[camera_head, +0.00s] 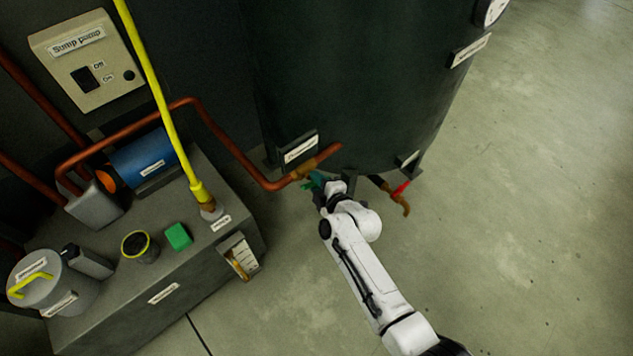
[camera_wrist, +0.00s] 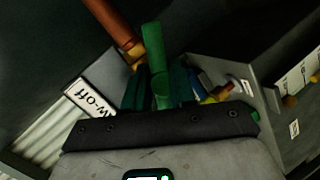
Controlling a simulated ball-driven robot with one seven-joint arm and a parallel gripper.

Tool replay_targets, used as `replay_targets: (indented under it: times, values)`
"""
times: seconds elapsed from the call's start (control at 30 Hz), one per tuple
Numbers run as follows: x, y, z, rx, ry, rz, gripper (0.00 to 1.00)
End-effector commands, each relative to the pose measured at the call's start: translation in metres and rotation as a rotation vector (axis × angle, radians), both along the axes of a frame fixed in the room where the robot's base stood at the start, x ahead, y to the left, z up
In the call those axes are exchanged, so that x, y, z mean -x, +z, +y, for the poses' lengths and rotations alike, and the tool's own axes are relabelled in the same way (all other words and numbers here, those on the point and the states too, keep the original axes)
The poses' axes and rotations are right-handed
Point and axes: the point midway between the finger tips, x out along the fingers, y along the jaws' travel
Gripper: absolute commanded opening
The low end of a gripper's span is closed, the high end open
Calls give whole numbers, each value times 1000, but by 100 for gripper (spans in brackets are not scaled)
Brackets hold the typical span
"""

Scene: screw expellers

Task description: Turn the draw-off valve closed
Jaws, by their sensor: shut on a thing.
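The draw-off valve has a green handle (camera_head: 314,180) at the foot of the dark tank, on the end of a copper pipe. In the wrist view the green handle (camera_wrist: 154,60) stands up between the fingers, beside a brass and copper fitting (camera_wrist: 128,40). My gripper (camera_head: 326,187) is at the handle, and its fingers (camera_wrist: 160,92) are shut on it. The fingers hide the lower part of the handle and most of the valve body. A white label ending in "w-off" (camera_wrist: 90,100) is left of the fingers.
The dark tank (camera_head: 350,90) rises just behind the valve. A brass tap with a red handle (camera_head: 402,187) is to the right. The floor at right is clear.

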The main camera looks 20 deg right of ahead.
Motion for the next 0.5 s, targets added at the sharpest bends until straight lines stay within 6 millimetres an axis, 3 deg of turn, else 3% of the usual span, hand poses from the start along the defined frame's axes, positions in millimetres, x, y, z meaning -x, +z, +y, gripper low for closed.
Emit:
replay_targets:
  times: [0.13, 0.5]
  values:
    - [1, -1, 0, 0, 1, 3, 0]
    - [1, -5, 0, -39, 1, 17, 0]
